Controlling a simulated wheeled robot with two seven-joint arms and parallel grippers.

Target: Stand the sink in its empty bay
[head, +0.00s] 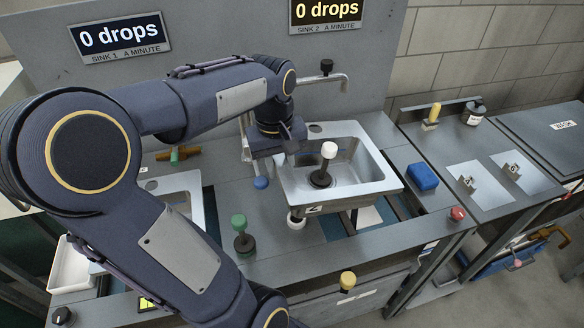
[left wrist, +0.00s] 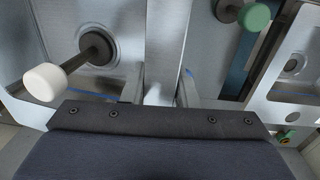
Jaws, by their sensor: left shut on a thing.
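My left gripper (head: 283,152) is shut on the left rim of a steel sink (head: 375,178). A black stopper with a white knob (head: 329,150) stands in its drain. A tag reading 2 is on the sink's front. The sink is over the right bay, whose dark and blue opening (head: 398,207) shows past its front right edge. I cannot tell whether its underside touches the bay. In the left wrist view, the fingers (left wrist: 160,92) are on either side of the sink's rim, and the white knob (left wrist: 44,82) is to the left. My right gripper is not in view.
Another sink (head: 190,183) sits in the left bay, partly behind my arm. A green-knobbed post (head: 240,232) stands between the bays, and a tap (head: 328,76) rises behind. A blue block (head: 422,176) and red knob (head: 457,214) are to the right.

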